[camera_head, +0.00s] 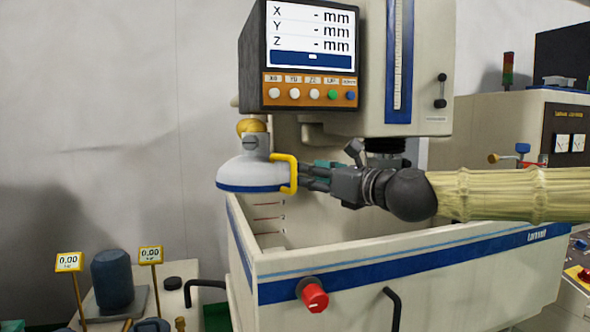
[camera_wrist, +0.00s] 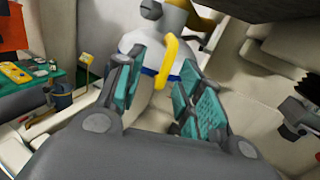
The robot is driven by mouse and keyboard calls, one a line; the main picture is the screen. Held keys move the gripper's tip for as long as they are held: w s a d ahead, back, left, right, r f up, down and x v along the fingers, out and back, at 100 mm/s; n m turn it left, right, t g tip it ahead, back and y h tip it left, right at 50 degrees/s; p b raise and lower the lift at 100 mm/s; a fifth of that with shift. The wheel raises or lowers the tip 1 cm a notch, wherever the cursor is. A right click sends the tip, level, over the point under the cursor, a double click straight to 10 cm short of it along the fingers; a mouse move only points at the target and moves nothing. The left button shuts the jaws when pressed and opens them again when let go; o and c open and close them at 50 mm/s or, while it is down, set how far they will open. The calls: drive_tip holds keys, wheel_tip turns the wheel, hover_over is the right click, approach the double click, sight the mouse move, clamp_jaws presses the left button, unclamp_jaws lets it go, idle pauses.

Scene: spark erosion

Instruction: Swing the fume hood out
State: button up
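The fume hood (camera_head: 250,174) is a white dome with a blue rim, hanging over the left end of the machine's tank. Its yellow handle (camera_head: 291,172) is on its right side. My gripper (camera_head: 312,178) reaches in from the right, its fingertips close to the handle. In the wrist view the fingers (camera_wrist: 158,88) are spread with teal pads. The yellow handle (camera_wrist: 171,58) shows in the gap between them, toward the tips, and the white hood (camera_wrist: 136,42) lies behind it. I cannot tell whether any pad touches the handle.
The tank (camera_head: 400,262) with its blue stripe, red knob (camera_head: 314,297) and black handles is below my arm. The display panel (camera_head: 310,50) hangs above, and the machine head (camera_head: 425,80) stands behind. A bench with a blue canister (camera_head: 113,279) is at lower left.

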sight(296, 175)
drive_tip(key=w+a, duration=0.1)
drive_tip(key=w, duration=0.2)
drive_tip(key=w+a+f+p, duration=0.1)
drive_tip(key=w, duration=0.2)
drive_tip(key=w+a+f, duration=0.1)
drive_tip(key=w, duration=0.1)
drive_tip(key=shift+w+a+f+p, duration=0.25)
drive_tip(key=shift+w+a+p, duration=0.05)
drive_tip(key=shift+w+a, duration=0.1)
drive_tip(key=shift+w+a+r, duration=0.1)
drive_tip(key=shift+a, duration=0.05)
drive_tip(key=shift+s+a+r, duration=0.1)
drive_tip(key=shift+s+r, duration=0.1)
drive_tip(key=shift+s, duration=0.05)
drive_tip(key=shift+s+a+r, duration=0.2)
drive_tip(key=shift+s+r, duration=0.25)
drive_tip(key=shift+s, duration=0.3)
drive_tip(key=shift+w+a+f, duration=0.1)
drive_tip(key=shift+w+f, duration=0.45)
drive_tip(key=shift+w, duration=0.3)
drive_tip(key=shift+w+f, duration=0.1)
drive_tip(key=shift+w, duration=0.1)
drive_tip(key=shift+c, duration=0.5)
drive_tip(key=shift+s+r, duration=0.3)
drive_tip(key=shift+s, duration=0.1)
clamp_jaws()
